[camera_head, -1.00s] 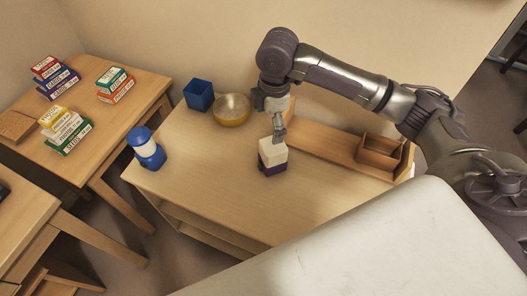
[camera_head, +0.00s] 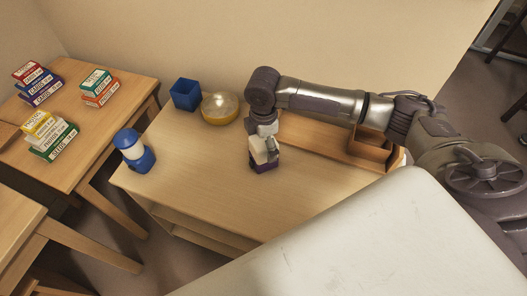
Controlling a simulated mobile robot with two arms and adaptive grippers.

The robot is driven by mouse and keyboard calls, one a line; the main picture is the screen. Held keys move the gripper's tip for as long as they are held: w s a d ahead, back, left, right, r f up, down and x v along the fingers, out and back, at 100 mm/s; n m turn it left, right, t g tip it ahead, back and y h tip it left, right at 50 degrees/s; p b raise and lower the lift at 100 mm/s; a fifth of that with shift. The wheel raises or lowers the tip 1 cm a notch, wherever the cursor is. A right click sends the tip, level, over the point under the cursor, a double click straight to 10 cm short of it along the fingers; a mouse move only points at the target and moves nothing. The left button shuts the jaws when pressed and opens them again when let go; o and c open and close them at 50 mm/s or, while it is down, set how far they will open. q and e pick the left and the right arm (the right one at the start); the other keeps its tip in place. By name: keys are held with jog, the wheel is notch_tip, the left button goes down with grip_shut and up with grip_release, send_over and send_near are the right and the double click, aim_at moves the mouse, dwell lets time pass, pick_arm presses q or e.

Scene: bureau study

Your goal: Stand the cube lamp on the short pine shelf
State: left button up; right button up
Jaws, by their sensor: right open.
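My right gripper (camera_head: 268,151) is open and has come down over the lamp from above. One finger shows in front of the lamp's white part; I cannot tell whether the fingers touch it. A low pine shelf (camera_head: 312,135) lies along the wall side of the table, right of the lamp, partly hidden behind my right arm. My left gripper is not in view.
A blue lantern (camera_head: 134,150), a blue open cube (camera_head: 186,94) and a yellow bowl (camera_head: 220,108) stand to the left. The table's front middle is clear. Card boxes are stacked on the left table (camera_head: 75,126).

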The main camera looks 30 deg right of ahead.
jog(key=shift+f, duration=0.8)
jog(key=c, duration=1.6)
jog(key=shift+r, duration=0.7)
jog(key=r, duration=0.2)
jog(key=s+r, duration=0.1)
jog(key=shift+d+r+p, duration=0.25)
jog(key=shift+d+p, duration=0.05)
jog(key=shift+d, duration=0.05)
jog(key=s+d+r+p, duration=0.1)
jog(key=s+d+r, duration=0.45)
jog(key=s, duration=0.35)
jog(key=a+r+m+p, duration=0.2)
jog(key=a+r+m, duration=0.1)
jog(key=r+m, duration=0.1)
jog(key=a+r+m+p, duration=0.2)
jog(key=a+r+m, duration=0.2)
jog(key=m, duration=0.3)
jog(key=a+r+m+p, duration=0.1)
jog(key=a+r+m, duration=0.2)
jog(key=m, duration=0.3)
jog(key=shift+s+a+r+p, duration=0.1)
jog(key=shift+a+r+p, duration=0.1)
jog(key=shift+r, duration=0.2)
jog(key=shift+s+a+r+p, duration=0.1)
jog(key=shift+a+r+p, duration=0.1)
jog(key=shift+r, duration=0.15)
